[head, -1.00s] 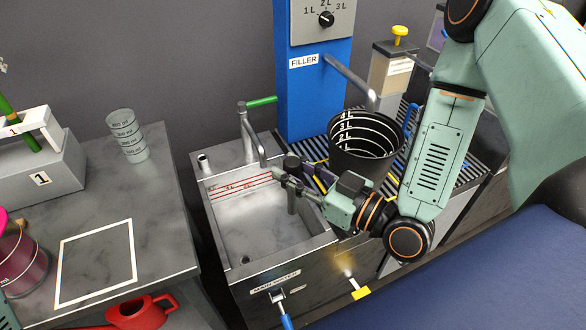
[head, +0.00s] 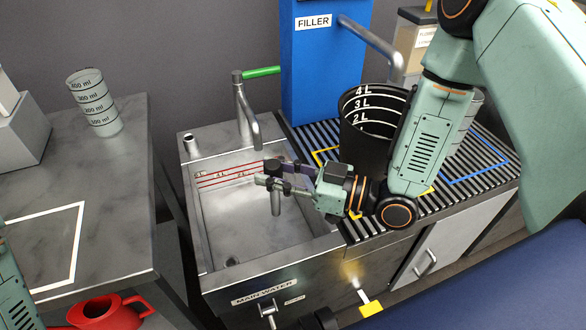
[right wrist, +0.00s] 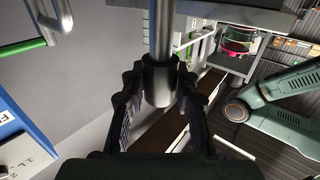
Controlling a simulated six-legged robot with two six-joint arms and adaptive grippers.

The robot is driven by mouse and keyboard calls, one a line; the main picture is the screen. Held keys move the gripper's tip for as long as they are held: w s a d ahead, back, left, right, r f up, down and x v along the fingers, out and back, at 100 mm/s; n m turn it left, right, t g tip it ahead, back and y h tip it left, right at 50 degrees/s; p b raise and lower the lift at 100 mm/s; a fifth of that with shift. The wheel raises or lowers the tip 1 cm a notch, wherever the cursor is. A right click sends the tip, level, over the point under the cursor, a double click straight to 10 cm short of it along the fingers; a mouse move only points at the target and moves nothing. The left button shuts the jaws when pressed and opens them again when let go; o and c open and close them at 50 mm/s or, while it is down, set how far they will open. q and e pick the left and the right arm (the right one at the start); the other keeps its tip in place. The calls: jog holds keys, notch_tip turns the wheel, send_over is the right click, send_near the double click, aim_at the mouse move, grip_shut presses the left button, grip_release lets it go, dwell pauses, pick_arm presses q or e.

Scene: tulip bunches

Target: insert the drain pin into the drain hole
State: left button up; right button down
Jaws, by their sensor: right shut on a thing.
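The drain pin (head: 275,203) is a grey metal rod with a thicker dark head. My right gripper (head: 270,180) is shut on it and holds it upright above the right part of the sink basin. In the right wrist view the pin's dark head (right wrist: 159,84) sits between the two fingers (right wrist: 158,95), and its lighter shaft runs up out of the picture. The drain hole (head: 233,262) is a dark spot in the basin floor, lower and to the left of the pin. A dark part at the bottom edge may be my left gripper (head: 325,318); its jaws are not clear.
The sink (head: 195,235) has a tap (head: 242,110) with a green handle at its back. A black bucket (head: 352,150) stands on the slatted rack right of my gripper. A grey table (head: 115,190) is at left, with a red watering can (head: 105,315) below it.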

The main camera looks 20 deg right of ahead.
pick_arm(q)
notch_tip(320, 180, down, 3)
jog(key=shift+f+b, duration=0.15)
jog(key=shift+b, duration=0.95)
pick_arm(e)
jog(key=a+f+n+g+y, duration=0.3)
jog(key=a+f+n+g, duration=0.4)
jog(key=g, duration=0.9)
jog(key=a+n, duration=0.3)
jog(key=a, duration=0.2)
jog(key=shift+f+n, duration=0.35)
jog(key=shift+n, duration=0.05)
pick_arm(q)
jog(key=shift+f, duration=0.1)
pick_arm(e)
jog(key=shift+a+f, duration=0.1)
jog(key=shift+f, duration=0.05)
pick_arm(q)
notch_tip(320, 180, down, 4)
jog(key=b, duration=0.4)
pick_arm(e)
notch_tip(320, 180, down, 5)
jog(key=shift+r, duration=0.1)
pick_arm(q)
jog(key=shift+s+f+b, duration=0.15)
jog(key=shift+f+b, duration=0.3)
jog(key=shift+b, duration=0.15)
pick_arm(e)
jog(key=shift+s+f, duration=0.2)
jog(key=shift+f, duration=0.3)
